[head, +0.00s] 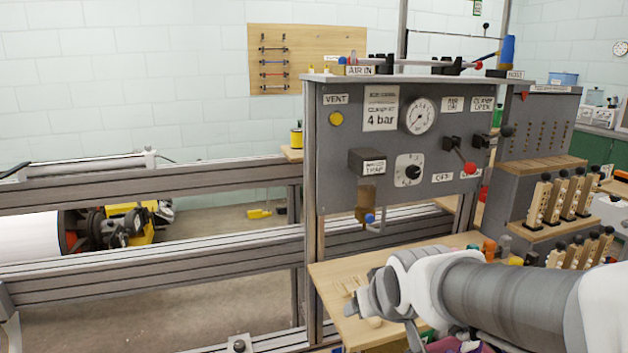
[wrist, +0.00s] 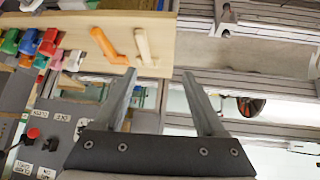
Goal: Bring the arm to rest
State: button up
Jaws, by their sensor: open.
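My arm (head: 500,293) reaches in from the lower right of the head view, over the wooden worktop (head: 335,275). My gripper shows at its end in the head view, where its fingers are hard to make out. In the wrist view my gripper (wrist: 160,78) has two grey fingers spread apart with nothing between them. An orange hooked tool (wrist: 108,46) and a pale wooden tool (wrist: 143,46) lie on the wood beyond the fingertips. I cannot tell how far the fingers are from them.
A grey control panel (head: 345,120) with a gauge and levers stands behind my arm. Long metal rails (head: 150,185) run to the left. Wooden pegs with black knobs (head: 560,195) stand at the right. Several coloured clips (wrist: 28,42) lie at the left of the wrist view.

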jog(key=s+d+r+m+g, duration=0.1)
jog(key=s+d, duration=0.1)
jog(key=s, duration=0.6)
jog(key=s+d+r+m+g, duration=0.2)
jog(key=s+d, duration=0.1)
jog(key=s, duration=0.5)
notch_tip(320, 180, up, 23)
jog(key=p, duration=2.3)
jog(key=shift+w+r+n+h+p, duration=0.15)
jog(key=shift+n+h+p, duration=0.15)
jog(key=shift+h+p, duration=0.1)
jog(key=shift+a, duration=0.1)
